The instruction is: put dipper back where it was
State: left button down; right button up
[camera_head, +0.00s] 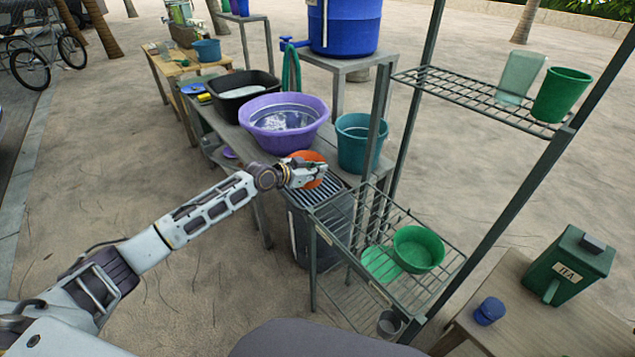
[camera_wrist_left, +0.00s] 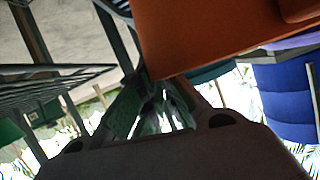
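The orange dipper (camera_head: 307,156) is above the slatted rack at the right end of the grey bench, right of the purple basin (camera_head: 284,122). My left gripper (camera_head: 316,173) is at the dipper's near side and looks shut on it. In the left wrist view the dipper (camera_wrist_left: 205,35) fills the upper middle, close beyond the fingers (camera_wrist_left: 155,100), which look drawn together at its lower corner. The exact grip point is hidden. I cannot tell whether the dipper touches the rack. My right gripper is not in view.
A teal bucket (camera_head: 358,142) stands just right of the gripper, and a black tub (camera_head: 241,93) beyond the basin. A tall metal shelf (camera_head: 345,240) with a green bowl (camera_head: 418,249) stands close on the right. A blue tank (camera_head: 344,25) is behind.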

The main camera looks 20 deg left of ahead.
pick_arm(q)
jog(key=shift+f, duration=0.3)
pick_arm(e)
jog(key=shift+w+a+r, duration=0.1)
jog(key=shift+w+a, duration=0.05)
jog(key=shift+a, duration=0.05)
pick_arm(q)
jog(key=shift+f, duration=0.15)
notch_tip(320, 180, down, 3)
jog(key=shift+r, duration=0.2)
jog(key=shift+f+b, duration=0.3)
jog(key=shift+f, duration=0.1)
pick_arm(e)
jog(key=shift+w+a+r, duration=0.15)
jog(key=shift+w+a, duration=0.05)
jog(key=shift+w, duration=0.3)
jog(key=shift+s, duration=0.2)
